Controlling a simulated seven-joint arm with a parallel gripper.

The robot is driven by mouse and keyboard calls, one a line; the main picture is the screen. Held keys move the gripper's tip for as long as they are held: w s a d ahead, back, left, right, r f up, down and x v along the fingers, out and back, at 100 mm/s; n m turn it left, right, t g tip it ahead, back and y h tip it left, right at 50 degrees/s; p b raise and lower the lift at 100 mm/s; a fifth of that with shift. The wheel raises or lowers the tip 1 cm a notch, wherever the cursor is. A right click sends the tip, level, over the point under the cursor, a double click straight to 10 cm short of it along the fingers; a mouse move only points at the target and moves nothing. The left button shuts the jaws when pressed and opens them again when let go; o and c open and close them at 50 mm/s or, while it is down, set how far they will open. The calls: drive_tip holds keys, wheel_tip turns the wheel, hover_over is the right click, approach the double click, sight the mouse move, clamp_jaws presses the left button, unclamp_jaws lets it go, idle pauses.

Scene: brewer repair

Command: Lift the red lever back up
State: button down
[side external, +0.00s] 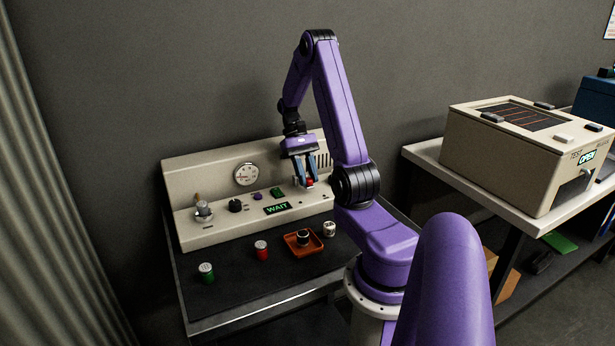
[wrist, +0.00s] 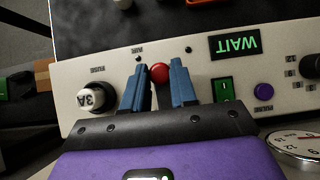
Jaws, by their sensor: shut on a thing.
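The red lever (wrist: 160,72) shows as a round red knob between the blue fingers of my gripper (wrist: 158,84) in the wrist view. In the side view my gripper (side external: 306,184) points down at the right part of the beige panel, and a bit of the red knob (side external: 309,182) shows at the fingertips. The fingers are shut on the knob. The lever's shaft and its exact angle are hidden by the fingers. The beige brewer panel (side external: 227,232) stands on the dark table.
A green-lit WAIT display (side external: 277,208), a gauge (side external: 246,174), a green switch (wrist: 226,90), a purple button (wrist: 264,90) and a fuse knob marked 3A (wrist: 91,97) sit on the panel. A green can (side external: 206,273), a red can (side external: 261,250) and an orange tray (side external: 318,245) stand in front.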

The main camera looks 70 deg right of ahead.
drive_tip(key=c, duration=0.9)
unclamp_jaws()
drive_tip(key=shift+c, duration=0.2)
drive_tip(key=shift+v, duration=3.8)
drive_tip(key=d+r+m+t, duration=0.1)
drive_tip(key=r, duration=0.2)
drive_tip(key=d+r+m+t, duration=0.1)
drive_tip(key=r+m, duration=0.1)
drive_tip(key=r, duration=0.1)
drive_tip(key=s+d+r+m+t, duration=0.1)
drive_tip(key=r, duration=0.3)
drive_tip(key=shift+h, duration=0.4)
drive_tip(key=shift+m, duration=0.3)
drive_tip(key=x, duration=1.7)
drive_tip(key=shift+w+a+f, duration=0.1)
drive_tip(key=shift+w+f, duration=0.05)
